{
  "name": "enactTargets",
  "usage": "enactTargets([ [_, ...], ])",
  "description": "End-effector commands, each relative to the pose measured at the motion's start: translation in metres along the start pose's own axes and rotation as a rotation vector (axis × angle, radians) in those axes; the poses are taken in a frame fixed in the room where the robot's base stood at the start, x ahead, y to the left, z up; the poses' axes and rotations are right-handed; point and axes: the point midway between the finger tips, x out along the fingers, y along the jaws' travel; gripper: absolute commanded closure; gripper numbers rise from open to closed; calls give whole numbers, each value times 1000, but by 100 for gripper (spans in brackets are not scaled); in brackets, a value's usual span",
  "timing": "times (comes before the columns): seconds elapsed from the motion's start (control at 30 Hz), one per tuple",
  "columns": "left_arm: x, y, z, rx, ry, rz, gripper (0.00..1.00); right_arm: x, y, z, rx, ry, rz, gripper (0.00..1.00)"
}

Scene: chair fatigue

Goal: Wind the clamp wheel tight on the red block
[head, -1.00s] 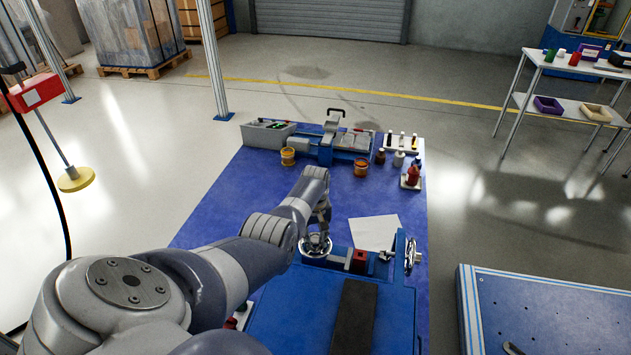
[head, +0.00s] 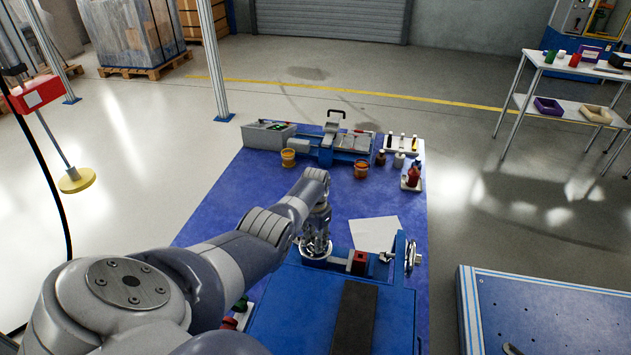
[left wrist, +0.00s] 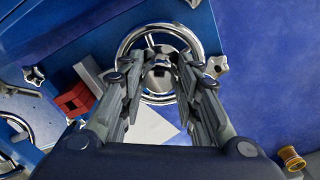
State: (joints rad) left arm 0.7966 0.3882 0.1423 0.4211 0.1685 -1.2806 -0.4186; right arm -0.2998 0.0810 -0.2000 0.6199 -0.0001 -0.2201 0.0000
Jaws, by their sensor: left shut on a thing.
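The clamp wheel (head: 315,251) is a chrome handwheel at the left end of the clamp on the blue machine (head: 290,310). It shows large in the left wrist view (left wrist: 143,34). The red block (head: 359,260) sits in the clamp to the right of the wheel, and in the left wrist view (left wrist: 75,99) it is left of the wheel. My left gripper (head: 316,243) points down at the wheel. In the left wrist view its fingers (left wrist: 160,75) reach over the wheel's middle and are shut on it; the exact contact is partly hidden. My right gripper is out of view.
A white sheet (head: 376,234) lies behind the clamp. A second chrome wheel (head: 411,255) stands on the machine's right side. Pots, bottles and a small vise-like machine (head: 346,147) stand at the mat's far end. The blue mat between is mostly clear.

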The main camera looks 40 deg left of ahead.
Motion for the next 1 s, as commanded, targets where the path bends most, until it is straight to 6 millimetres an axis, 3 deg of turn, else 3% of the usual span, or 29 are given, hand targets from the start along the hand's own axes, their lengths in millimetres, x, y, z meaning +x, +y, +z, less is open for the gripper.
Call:
enactTargets([
  [1.0, 2, -1, 1, 966, -3, 0, 94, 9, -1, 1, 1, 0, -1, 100],
])
